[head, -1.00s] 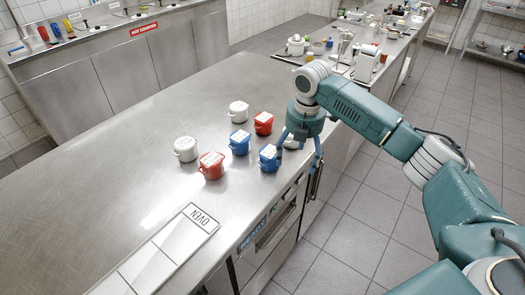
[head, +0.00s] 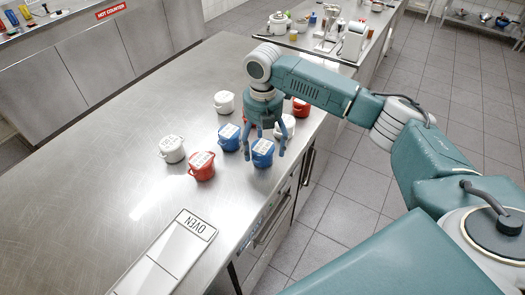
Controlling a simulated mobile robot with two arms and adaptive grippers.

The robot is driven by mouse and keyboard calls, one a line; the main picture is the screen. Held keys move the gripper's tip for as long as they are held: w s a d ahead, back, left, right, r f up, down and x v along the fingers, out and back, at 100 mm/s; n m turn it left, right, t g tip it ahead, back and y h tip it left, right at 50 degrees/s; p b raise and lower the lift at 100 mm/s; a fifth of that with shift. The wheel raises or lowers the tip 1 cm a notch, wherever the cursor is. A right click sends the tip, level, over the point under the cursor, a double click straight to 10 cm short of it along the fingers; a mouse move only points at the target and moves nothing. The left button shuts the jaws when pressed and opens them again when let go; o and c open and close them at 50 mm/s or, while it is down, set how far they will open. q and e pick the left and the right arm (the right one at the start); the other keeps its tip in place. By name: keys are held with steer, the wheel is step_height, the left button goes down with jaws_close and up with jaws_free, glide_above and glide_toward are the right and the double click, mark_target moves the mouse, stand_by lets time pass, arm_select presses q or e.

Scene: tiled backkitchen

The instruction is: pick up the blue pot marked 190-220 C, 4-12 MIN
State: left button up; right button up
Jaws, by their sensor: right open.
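Two small blue pots with pale labelled lids stand on the steel counter (head: 110,165): one at the near right (head: 262,155) and one further left (head: 229,139). The label print is too small to read, so I cannot tell which is marked 190-220 C. My right gripper (head: 264,151) is open, pointing down at the near right blue pot. Its fingers show on the left and right of that pot; I cannot tell whether they touch it. My left gripper is not in view.
White pots (head: 224,103), (head: 172,150), (head: 285,127) and red pots (head: 202,167), (head: 301,108) stand close around. The OVEN plate (head: 165,258) lies at the front edge. The counter's left part is clear.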

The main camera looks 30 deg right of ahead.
mark_target(263, 147)
step_height(263, 147, down, 3)
steer(key=shift+f+p, duration=0.2)
steer(key=shift+p, duration=0.25)
steer(key=shift+f, duration=0.15)
steer(key=c, duration=0.3)
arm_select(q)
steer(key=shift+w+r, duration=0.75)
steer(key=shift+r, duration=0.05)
arm_select(e)
steer(key=c, duration=1.2)
steer(key=shift+c, duration=0.2)
